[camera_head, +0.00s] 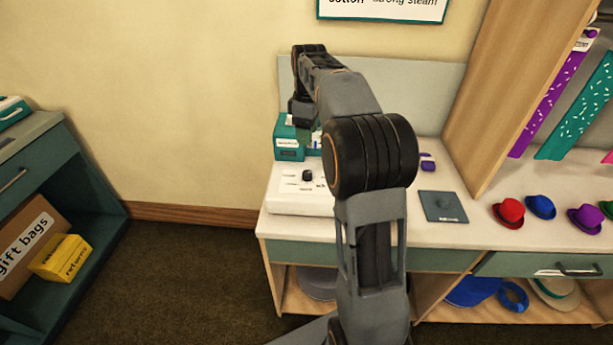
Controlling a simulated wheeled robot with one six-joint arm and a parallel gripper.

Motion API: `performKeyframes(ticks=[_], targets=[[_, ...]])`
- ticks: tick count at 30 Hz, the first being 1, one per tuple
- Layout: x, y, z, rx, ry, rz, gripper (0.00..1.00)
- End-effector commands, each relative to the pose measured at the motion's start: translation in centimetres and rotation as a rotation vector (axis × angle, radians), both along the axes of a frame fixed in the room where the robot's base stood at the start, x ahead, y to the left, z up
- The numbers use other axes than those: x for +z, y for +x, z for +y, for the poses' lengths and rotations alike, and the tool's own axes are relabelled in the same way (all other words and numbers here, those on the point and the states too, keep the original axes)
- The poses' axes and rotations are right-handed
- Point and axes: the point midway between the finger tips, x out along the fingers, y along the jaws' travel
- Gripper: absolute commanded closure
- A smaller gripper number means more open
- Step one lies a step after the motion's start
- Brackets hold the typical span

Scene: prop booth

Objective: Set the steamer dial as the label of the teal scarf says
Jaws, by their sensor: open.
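The teal scarf (581,112) with pale flecks hangs at the right; no label on it can be read. A white panel (290,205) with a black dial (307,175) lies on the counter, likely the steamer control. The marks around the dial are too small to read. My gripper (301,115) is at the far end of my arm, above the counter beyond the dial and close to a teal box (288,150). It is open, and its fingertips are hard to make out. My arm hides part of the counter.
A wall chart (382,9) is cut off at the top; "strong steam" shows. A purple scarf (545,100) hangs beside the teal one. Several small hats (509,212) and a dark plate (443,206) are on the counter. A wooden partition (500,90) stands at the right.

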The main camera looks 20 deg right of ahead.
Motion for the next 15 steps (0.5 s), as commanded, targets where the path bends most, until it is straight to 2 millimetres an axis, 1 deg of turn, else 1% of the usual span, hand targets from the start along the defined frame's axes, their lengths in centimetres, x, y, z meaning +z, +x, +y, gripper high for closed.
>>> performKeyframes(ticks=[3,5,8,15], targets=[[-1.1,0.6,-0.5,0.033,0.007,0.013,0.41],[-1.8,0.7,-0.5,0.041,0.008,0.017,0.41],[-3.3,0.6,-0.4,0.045,0.009,0.017,0.41],[-8.0,0.4,-0.1,0.046,0.008,0.017,0.41]])
